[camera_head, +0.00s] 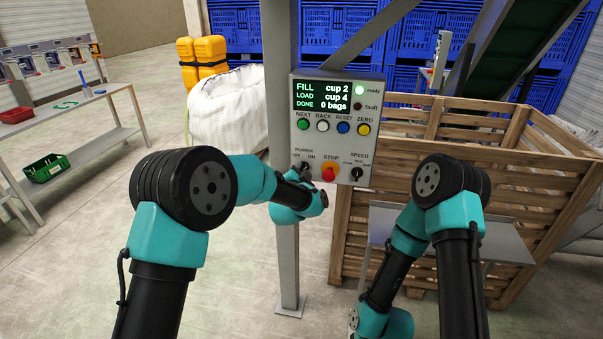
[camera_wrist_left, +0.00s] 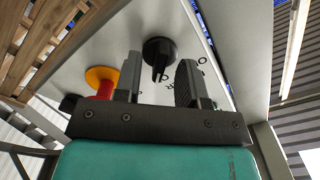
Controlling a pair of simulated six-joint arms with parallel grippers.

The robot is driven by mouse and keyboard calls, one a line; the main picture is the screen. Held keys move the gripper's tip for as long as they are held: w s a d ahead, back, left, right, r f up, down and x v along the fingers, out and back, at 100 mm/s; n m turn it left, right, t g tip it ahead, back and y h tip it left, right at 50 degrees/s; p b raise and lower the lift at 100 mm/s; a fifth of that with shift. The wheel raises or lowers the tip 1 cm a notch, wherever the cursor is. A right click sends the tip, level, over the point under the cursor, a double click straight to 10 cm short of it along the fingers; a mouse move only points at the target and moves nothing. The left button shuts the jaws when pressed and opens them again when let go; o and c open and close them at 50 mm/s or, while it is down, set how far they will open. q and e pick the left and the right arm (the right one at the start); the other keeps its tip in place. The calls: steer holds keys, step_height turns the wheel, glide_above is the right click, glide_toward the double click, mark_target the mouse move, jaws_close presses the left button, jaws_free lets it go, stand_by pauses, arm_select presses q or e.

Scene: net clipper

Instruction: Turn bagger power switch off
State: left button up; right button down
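The grey control panel (camera_head: 337,128) is fixed to a post. Its black power switch (camera_head: 304,167) sits at the lower left, under POWER and OFF/ON labels; its pointer direction is unclear. In the left wrist view the switch (camera_wrist_left: 160,51) appears between the fingertips of my left gripper (camera_wrist_left: 160,78). The fingers are apart, with gaps visible on both sides of the knob. In the head view my left gripper (camera_head: 300,179) is just below the switch, its fingers small and partly hidden. My right arm hangs at the right, and its gripper fingers are not visible.
The red stop button (camera_head: 329,173) with yellow collar is right beside the switch; the speed knob (camera_head: 356,174) is farther right. The display (camera_head: 322,97) is lit and the ready lamp (camera_head: 359,90) glows. A wooden crate (camera_head: 480,150) stands behind my right arm.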

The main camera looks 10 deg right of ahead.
arm_select(q)
steer(key=shift+w+d, duration=0.1)
steer(key=shift+w, duration=0.05)
jaws_close()
stand_by(0.4)
steer(key=shift+n, duration=0.5)
steer(key=n, duration=1.7)
stand_by(0.3)
